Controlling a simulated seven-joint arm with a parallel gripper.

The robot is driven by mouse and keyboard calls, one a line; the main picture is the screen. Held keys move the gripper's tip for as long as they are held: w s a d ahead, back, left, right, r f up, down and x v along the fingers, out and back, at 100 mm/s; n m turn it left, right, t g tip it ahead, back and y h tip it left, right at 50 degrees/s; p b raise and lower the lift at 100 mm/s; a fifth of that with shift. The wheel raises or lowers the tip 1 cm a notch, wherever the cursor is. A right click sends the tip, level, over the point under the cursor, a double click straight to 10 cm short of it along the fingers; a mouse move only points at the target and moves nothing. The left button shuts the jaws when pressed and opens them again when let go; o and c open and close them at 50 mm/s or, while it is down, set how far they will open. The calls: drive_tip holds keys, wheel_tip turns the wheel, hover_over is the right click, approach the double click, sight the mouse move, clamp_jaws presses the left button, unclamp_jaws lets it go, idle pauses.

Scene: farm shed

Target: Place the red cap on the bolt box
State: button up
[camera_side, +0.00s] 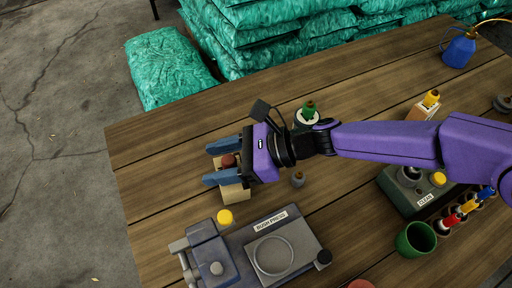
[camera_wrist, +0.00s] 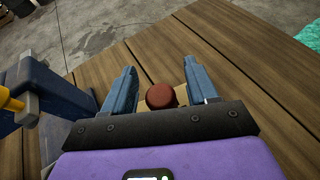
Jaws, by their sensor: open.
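The red cap (camera_side: 229,160) sits upright on a tan wooden block (camera_side: 236,193), which looks like the bolt box. Any bolt under the cap is hidden. My gripper (camera_side: 209,165) is open over the block, with one blue finger on each side of the cap. In the wrist view the cap (camera_wrist: 160,96) is between the two fingers of my gripper (camera_wrist: 160,68), with a gap on both sides. A tan edge of the block (camera_wrist: 180,93) shows behind the cap. My gripper and wrist hide much of the block.
A bush press (camera_side: 300,238) with a yellow knob stands close by at the front. A small grey piece (camera_side: 298,179) and a green-topped item (camera_side: 309,108) are near my wrist. A green cup (camera_side: 415,238) and control box (camera_side: 410,190) are right. The table's left end is clear.

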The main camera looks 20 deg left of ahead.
drive_tip(key=v, duration=1.2)
drive_tip(key=s+d+r+n+t+h, duration=0.1)
drive_tip(key=s+d+n+h, duration=0.3)
drive_tip(key=d+n, duration=0.5)
drive_tip(key=s+d+r+n+t+h, duration=0.1)
drive_tip(key=s+d+n+h, duration=0.3)
drive_tip(key=d, duration=2.3)
drive_tip(key=s+d+r+n+t+h, duration=0.1)
drive_tip(key=s+d+n+h, duration=0.3)
drive_tip(key=d+n, duration=1)
drive_tip(key=s+d+t, duration=0.1)
drive_tip(key=s+d, duration=0.1)
drive_tip(key=d, duration=0.2)
drive_tip(key=shift+d+r, duration=0.2)
drive_tip(key=shift+r, duration=0.15)
